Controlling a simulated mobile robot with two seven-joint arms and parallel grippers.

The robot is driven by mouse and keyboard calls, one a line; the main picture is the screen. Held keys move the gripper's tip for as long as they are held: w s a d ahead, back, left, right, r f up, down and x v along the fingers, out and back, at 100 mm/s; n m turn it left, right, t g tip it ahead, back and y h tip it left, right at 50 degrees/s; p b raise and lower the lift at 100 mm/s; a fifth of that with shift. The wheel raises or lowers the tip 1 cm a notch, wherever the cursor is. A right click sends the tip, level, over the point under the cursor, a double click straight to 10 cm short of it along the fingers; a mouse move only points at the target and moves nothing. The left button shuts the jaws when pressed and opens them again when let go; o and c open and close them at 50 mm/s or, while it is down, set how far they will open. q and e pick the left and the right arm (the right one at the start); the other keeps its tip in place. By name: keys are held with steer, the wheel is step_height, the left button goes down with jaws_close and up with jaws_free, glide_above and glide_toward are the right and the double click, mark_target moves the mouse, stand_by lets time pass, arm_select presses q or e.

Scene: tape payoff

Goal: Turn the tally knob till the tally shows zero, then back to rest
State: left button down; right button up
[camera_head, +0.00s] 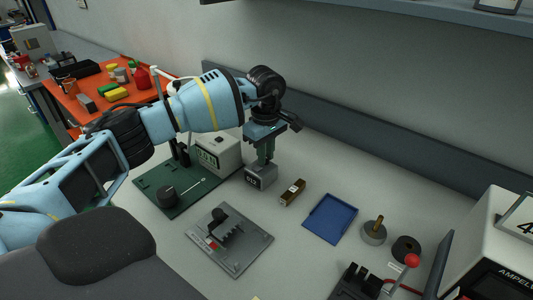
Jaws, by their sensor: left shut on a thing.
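The tally (257,181) is a small grey box with a dark number window on its front. It stands on the grey bench, a little right of the green plate. The digits in its window are too small to read surely. My left gripper (265,157) reaches in from the left and points down onto the tally's top. It is shut on the tally knob, which the fingers hide. How far the knob is turned cannot be seen. My right gripper is not in view.
A green plate (150,200) with a dark knob and a white box stands left of the tally. A grey fixture plate (240,259) lies in front. A brown block (292,193), a blue tray (316,229) and round metal parts lie to the right. A red-ball lever (411,260) stands front right.

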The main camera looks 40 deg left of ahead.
arm_select(q)
steer(key=m, duration=0.4)
steer(key=shift+f+m+b, duration=0.15)
steer(key=shift+m+b, duration=0.2)
steer(key=shift+m, duration=0.05)
steer(key=m+b, duration=0.1)
steer(key=m, duration=0.4)
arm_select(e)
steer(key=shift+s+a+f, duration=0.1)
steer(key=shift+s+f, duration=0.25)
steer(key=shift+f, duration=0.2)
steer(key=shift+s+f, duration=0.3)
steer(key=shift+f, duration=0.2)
arm_select(q)
steer(key=shift+m, duration=0.4)
steer(key=c, duration=1.3)
jaws_free()
steer(key=shift+c, duration=0.2)
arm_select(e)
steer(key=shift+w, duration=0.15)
arm_select(q)
steer(key=shift+r, duration=4)
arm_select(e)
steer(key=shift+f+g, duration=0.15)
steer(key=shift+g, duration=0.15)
